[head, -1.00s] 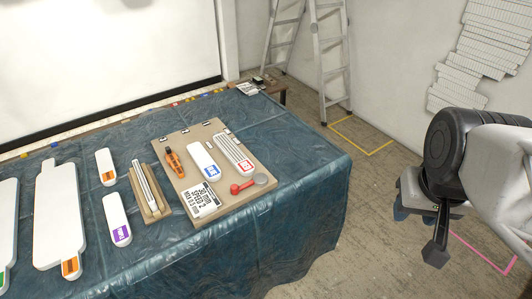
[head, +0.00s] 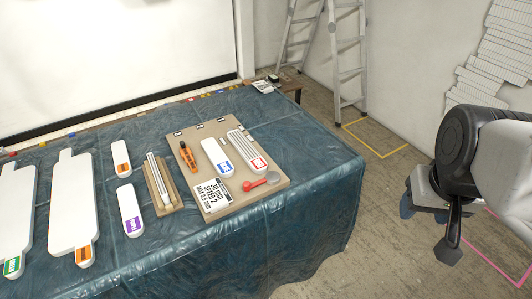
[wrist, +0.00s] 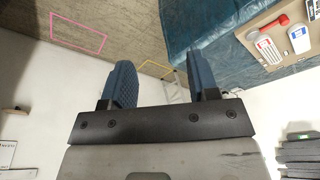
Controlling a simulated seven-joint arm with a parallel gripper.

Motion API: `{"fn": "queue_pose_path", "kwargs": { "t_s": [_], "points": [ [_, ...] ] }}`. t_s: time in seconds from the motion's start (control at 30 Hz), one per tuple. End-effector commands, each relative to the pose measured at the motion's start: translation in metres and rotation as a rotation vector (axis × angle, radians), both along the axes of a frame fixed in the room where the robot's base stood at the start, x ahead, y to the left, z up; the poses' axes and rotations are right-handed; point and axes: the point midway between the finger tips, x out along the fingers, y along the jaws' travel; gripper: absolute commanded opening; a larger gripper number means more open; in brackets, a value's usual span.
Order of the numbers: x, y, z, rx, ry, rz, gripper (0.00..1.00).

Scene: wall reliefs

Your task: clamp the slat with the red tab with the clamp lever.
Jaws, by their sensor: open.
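The slat with the red tab (head: 243,146) is white and ribbed. It lies on the right side of a tan board (head: 215,132) on the table; it also shows at the upper right of the wrist view (wrist: 265,44). The clamp lever (head: 262,182) has a red handle, beside a grey disc just below the red-tab end; the red handle also shows in the wrist view (wrist: 272,26). I cannot tell whether it presses on the slat. My gripper (wrist: 162,82) is open and empty, with blue fingers apart. It is off the table to the right, far from the board.
A white slat with a blue tab (head: 216,156), an orange tool (head: 187,156) and a printed card (head: 211,195) share the board. A wooden rack (head: 160,185) and several tabbed pieces lie to its left. A stepladder (head: 347,60) stands behind. Floor right of the table is clear.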

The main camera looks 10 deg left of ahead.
Motion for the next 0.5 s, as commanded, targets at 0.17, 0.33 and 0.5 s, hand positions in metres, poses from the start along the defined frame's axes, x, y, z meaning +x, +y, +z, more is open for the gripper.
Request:
{"fn": "queue_pose_path", "kwargs": {
  "t_s": [0.17,0.33,0.5],
  "points": [
    [0.024,0.014,-0.003,-0.015,0.02,0.11,0.54],
    [0.051,0.033,-0.007,-0.033,0.038,0.248,0.54],
    [0.078,0.055,-0.013,-0.05,0.057,0.388,0.54]
  ]
}}
